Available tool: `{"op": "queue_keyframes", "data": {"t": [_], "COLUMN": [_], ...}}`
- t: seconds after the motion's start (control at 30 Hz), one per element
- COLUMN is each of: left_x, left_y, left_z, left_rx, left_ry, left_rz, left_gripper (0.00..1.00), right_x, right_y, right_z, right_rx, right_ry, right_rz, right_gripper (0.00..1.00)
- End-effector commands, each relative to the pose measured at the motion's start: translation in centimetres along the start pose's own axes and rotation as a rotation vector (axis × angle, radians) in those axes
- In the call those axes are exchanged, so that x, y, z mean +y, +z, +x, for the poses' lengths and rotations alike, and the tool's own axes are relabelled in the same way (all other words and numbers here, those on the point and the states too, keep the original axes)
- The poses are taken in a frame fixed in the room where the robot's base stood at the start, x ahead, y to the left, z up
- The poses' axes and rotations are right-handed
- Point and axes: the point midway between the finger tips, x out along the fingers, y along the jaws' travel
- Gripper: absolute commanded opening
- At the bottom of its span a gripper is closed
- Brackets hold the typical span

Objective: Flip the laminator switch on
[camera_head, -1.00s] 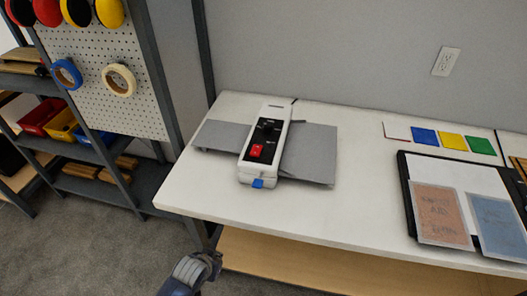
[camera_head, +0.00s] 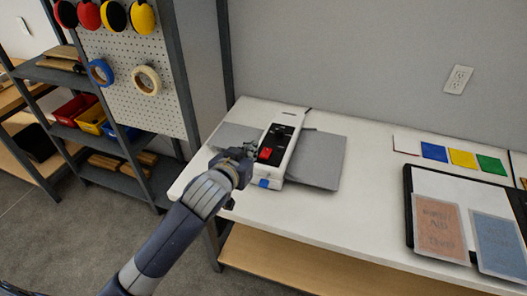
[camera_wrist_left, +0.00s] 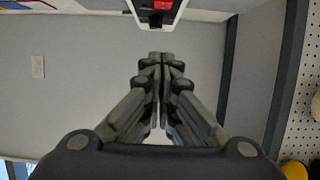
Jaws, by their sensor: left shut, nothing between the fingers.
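The laminator (camera_head: 284,150) is a white, narrow machine with a black top panel and grey side trays, lying on the white table. Its red switch (camera_head: 265,154) sits on the black panel near the front end. The switch also shows at the top of the left wrist view (camera_wrist_left: 161,5). My left gripper (camera_head: 250,150) is at the laminator's left side, just left of the red switch. In the left wrist view its fingers (camera_wrist_left: 161,58) are together with nothing between them. I cannot tell whether the fingertips touch the laminator. My right gripper is not in view.
The white table (camera_head: 350,215) has coloured cards and a black-framed board (camera_head: 407,200) with sheets at the right. A shelf with bins and a pegboard (camera_head: 125,85) with earmuffs and tape stands at the left. A grey wall is behind the table.

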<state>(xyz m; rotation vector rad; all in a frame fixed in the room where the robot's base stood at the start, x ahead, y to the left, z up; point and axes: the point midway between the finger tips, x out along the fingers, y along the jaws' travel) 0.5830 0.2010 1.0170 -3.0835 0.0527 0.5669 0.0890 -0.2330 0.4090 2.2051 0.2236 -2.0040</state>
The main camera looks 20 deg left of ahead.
Motion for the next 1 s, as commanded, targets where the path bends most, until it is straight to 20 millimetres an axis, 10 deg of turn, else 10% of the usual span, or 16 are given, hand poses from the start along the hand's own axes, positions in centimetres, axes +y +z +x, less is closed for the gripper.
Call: {"op": "queue_keyframes", "data": {"t": [0.37, 1.0], "left_x": [0.0, 0.0], "left_y": [0.1, 0.0], "left_z": [0.6, 9.4], "left_rx": [-0.002, -0.003], "left_ry": [0.0, -0.001], "left_rz": [0.001, 0.001], "left_gripper": [0.0, 0.0], "right_x": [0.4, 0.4], "right_y": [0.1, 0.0], "right_z": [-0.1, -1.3], "right_rx": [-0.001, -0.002], "right_ry": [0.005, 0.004], "right_rz": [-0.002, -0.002], "right_gripper": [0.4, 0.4]}}
